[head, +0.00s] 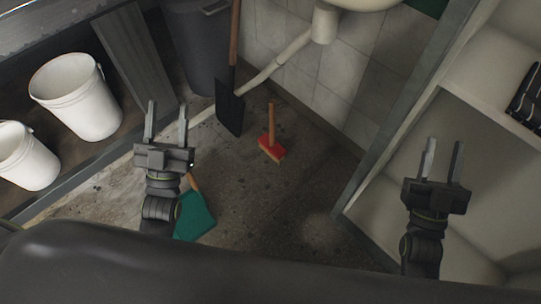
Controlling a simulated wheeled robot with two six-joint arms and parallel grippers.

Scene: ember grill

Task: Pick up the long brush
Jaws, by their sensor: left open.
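A brush (272,147) with a red head and a wooden handle stands on the floor near the tiled wall, its handle pointing up. It is the only brush I can make out. My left gripper (167,105) is open and empty, left of the brush in the picture and apart from it. My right gripper (445,142) is open and empty, to the right, in front of the pale shelf unit. Neither gripper touches the brush.
A black shovel (230,105) leans beside a dark bin (201,50). A green dustpan (194,217) lies partly behind my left arm. White buckets (78,97) stand at left. A pale shelf unit (388,200) bounds the right. The floor around the brush is clear.

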